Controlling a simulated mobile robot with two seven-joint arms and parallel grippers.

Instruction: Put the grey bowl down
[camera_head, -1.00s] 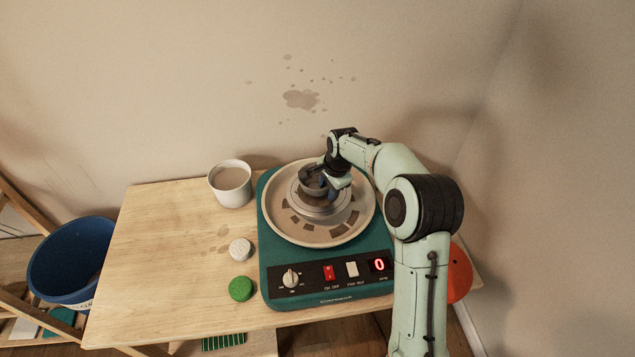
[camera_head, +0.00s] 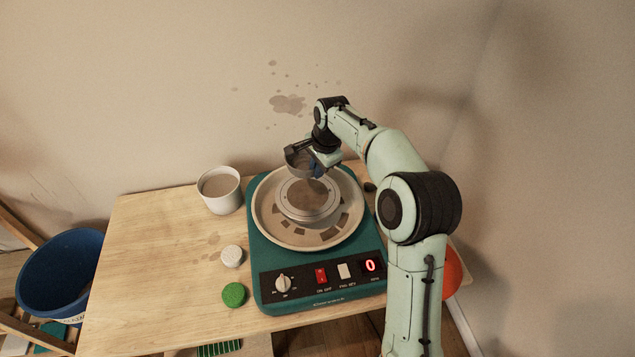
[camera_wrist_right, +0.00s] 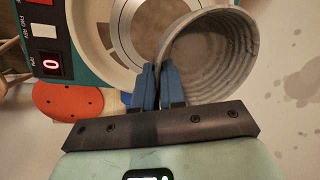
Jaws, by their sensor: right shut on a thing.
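The grey bowl (camera_head: 299,158) is held in the air above the back part of the pottery wheel (camera_head: 259,225). In the right wrist view the bowl (camera_wrist_right: 215,55) shows its ridged inside, open towards the camera. My right gripper (camera_head: 316,166) is shut on the bowl's rim; in the right wrist view its blue fingers (camera_wrist_right: 158,88) pinch the near wall. The wheel's round grey disc (camera_head: 308,198) below is bare. My left gripper is not in view.
A white cup (camera_head: 220,190) with brownish contents stands left of the wheel. A white round piece (camera_head: 232,256) and a green one (camera_head: 234,294) lie on the wooden table (camera_head: 150,260). A blue bucket (camera_head: 62,275) is at far left. The table's left part is clear.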

